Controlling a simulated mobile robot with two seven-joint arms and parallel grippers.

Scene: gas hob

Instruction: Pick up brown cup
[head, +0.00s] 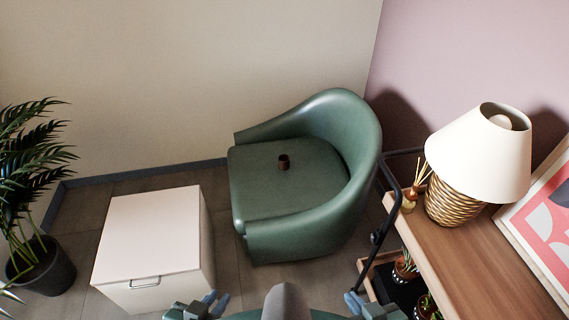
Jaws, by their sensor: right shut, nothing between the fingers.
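A small brown cup (284,162) stands on the seat of a green armchair (255,195). It is upright, near the middle of the seat. My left gripper (215,301) is at the bottom edge of the head view, low and left of the chair, with its fingers apart and nothing seen between them. My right gripper (355,303) is at the bottom edge, right of the middle, shut and empty. Both grippers are well away from the cup. The chair's curved back and arm do not hide the cup.
A white cabinet (150,230) stands left of the chair. A potted palm (45,265) is at the far left. A wooden cart (465,255) with a lamp (478,155), a diffuser (409,199) and a picture (545,225) stands at the right. A strip of floor separates cabinet and chair.

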